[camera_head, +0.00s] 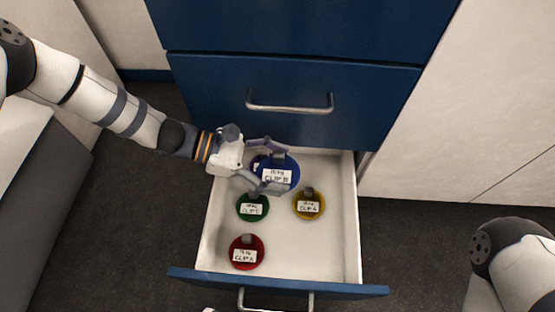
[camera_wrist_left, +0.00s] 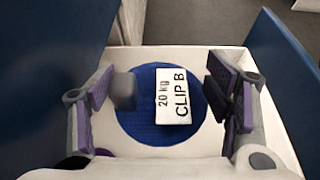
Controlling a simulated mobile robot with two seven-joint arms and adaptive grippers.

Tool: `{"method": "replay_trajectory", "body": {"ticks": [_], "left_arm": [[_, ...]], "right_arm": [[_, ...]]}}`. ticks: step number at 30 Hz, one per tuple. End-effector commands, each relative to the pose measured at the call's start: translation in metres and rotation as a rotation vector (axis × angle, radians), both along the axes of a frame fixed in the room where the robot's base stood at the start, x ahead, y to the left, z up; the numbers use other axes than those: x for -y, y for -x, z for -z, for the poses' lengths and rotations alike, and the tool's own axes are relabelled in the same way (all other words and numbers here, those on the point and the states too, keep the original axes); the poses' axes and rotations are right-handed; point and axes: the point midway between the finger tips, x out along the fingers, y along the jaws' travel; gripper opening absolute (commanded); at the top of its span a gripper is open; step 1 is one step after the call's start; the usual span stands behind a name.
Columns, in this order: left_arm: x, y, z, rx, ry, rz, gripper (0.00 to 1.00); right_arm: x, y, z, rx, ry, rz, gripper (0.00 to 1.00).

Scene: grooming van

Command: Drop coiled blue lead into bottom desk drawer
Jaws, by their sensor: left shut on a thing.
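The coiled blue lead (camera_head: 291,180) is a round blue disc with a grey clip and a white tag reading CLIP B. My left gripper (camera_head: 272,166) is shut on it, with a finger on either side, over the back of the open bottom drawer (camera_head: 340,262). The left wrist view shows the blue lead (camera_wrist_left: 149,128) between the two finger pads (camera_wrist_left: 170,92), its tag reading 20 kg. The drawer is white inside with a blue front. Whether the lead touches the drawer floor is hard to tell.
In the drawer lie a green lead (camera_head: 252,212), a yellow lead (camera_head: 317,211) and a red lead (camera_head: 244,260). Closed blue drawers (camera_head: 350,95) rise behind. The drawer's right front is bare.

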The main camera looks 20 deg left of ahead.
Motion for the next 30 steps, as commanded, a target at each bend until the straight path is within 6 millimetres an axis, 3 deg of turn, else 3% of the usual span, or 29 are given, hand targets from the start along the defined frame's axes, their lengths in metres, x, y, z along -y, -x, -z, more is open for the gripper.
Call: {"method": "replay_trajectory", "body": {"ticks": [3,4,6,7,17,24,30], "left_arm": [[0.0,-0.001,-0.002,0.003,0.002,0.0,0.41],[0.0,-0.001,-0.003,0.003,0.002,0.0,0.76],[0.0,-0.001,-0.003,0.003,0.002,0.0,0.92],[0.0,-0.001,-0.003,0.002,0.001,0.0,0.95],[-0.009,-0.001,-0.005,0.005,-0.003,-0.005,0.95],[-0.065,0.01,-0.03,0.007,0.0,-0.007,0.95],[-0.1,0.019,-0.045,0.006,0.0,-0.003,0.95]], "right_arm": [[0.0,0.0,-0.001,0.001,0.0,0.0,0.7],[0.0,0.0,-0.001,0.001,0.0,0.0,0.7],[0.0,0.0,-0.001,0.001,0.0,0.0,0.7],[0.0,0.0,-0.001,0.001,0.0,0.0,0.7],[0.0,0.0,-0.001,0.002,0.0,0.0,0.7],[0.0,0.0,-0.001,0.002,0.0,0.0,0.7],[0.0,0.0,-0.001,0.002,0.0,0.0,0.7]]}}
